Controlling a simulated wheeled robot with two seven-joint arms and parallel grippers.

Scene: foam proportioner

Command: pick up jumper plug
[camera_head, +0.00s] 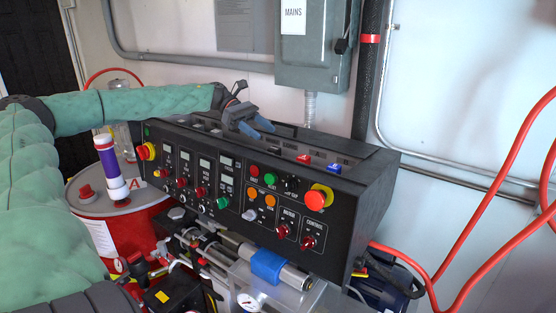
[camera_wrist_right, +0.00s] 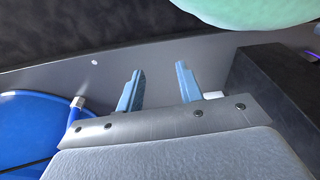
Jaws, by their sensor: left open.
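A small red block (camera_head: 304,158) and a small blue block (camera_head: 334,168) with pale markings sit on the recessed top of the black control console (camera_head: 375,190). Either may be the jumper plug; I cannot tell. My left gripper (camera_head: 257,127) is over the console top, to the left of both blocks and apart from them. Its blue fingers are open, and the spot below them is partly hidden. In the right wrist view my right gripper (camera_wrist_right: 159,68) has its two blue fingers apart with nothing between them. No plug shows there.
The console front carries several knobs, buttons and a red emergency stop (camera_head: 316,199). A grey electrical box (camera_head: 316,60) and black pipe (camera_head: 368,80) stand behind. A red drum (camera_head: 135,220) is at left; red hoses (camera_head: 480,230) hang at right. A blue round object (camera_wrist_right: 35,130) shows in the wrist view.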

